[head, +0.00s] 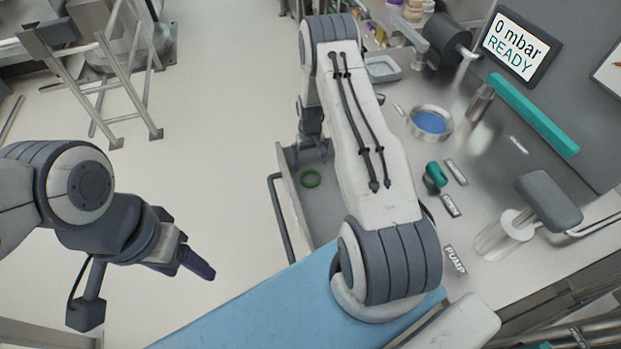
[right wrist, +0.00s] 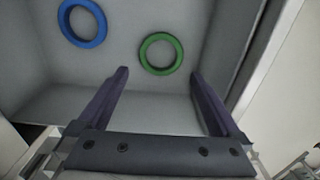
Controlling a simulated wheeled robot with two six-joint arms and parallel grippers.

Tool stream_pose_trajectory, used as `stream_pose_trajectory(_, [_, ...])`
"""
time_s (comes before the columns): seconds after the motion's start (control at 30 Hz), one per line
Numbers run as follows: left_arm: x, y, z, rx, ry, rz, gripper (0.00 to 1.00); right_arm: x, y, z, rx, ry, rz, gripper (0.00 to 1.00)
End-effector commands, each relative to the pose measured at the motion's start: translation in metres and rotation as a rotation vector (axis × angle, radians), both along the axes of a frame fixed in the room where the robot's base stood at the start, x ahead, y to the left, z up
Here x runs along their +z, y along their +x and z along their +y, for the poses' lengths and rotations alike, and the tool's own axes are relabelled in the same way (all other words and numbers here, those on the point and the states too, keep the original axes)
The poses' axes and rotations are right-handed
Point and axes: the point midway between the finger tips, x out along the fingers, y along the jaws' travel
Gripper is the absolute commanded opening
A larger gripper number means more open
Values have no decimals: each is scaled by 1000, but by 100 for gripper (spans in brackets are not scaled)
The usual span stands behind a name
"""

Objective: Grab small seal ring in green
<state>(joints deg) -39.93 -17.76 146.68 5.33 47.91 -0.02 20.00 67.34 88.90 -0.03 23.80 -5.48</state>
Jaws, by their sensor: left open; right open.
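My right gripper (right wrist: 158,82) is open and empty, pointing into the bin, apart from the ring. In the head view its fingers (head: 313,152) are near the bin's far end, partly hidden by my arm. My left gripper (head: 198,264) is out at the left over the floor, open and empty, away from the bin.
A blue ring (right wrist: 82,22) lies in the same bin, left of the green one in the right wrist view. Bin walls rise close to the right gripper. A steel bench (head: 480,190) with a round dish (head: 430,122) stands right. A metal frame (head: 100,80) stands far left.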

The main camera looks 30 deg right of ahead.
Motion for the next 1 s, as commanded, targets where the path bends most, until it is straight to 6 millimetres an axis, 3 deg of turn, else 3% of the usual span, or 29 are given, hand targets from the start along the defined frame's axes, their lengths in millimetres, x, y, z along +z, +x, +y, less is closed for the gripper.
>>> stream_pose_trajectory(0.27, [5,0,0,0,0,0,62,-24,-3,2,1,1,2,100])
stream_pose_trajectory(0.5, [10,0,0,0,0,0,62,-59,-6,3,1,0,0,100])
stream_pose_trajectory(0.8, [10,0,0,0,0,0,62,-64,-6,3,1,0,-1,100])
stream_pose_trajectory(0.87, [10,0,0,0,0,0,62,-64,-6,3,1,0,-1,81])
stream_pose_trajectory(1.0, [10,0,0,0,0,0,62,-64,-6,3,1,0,-1,27])
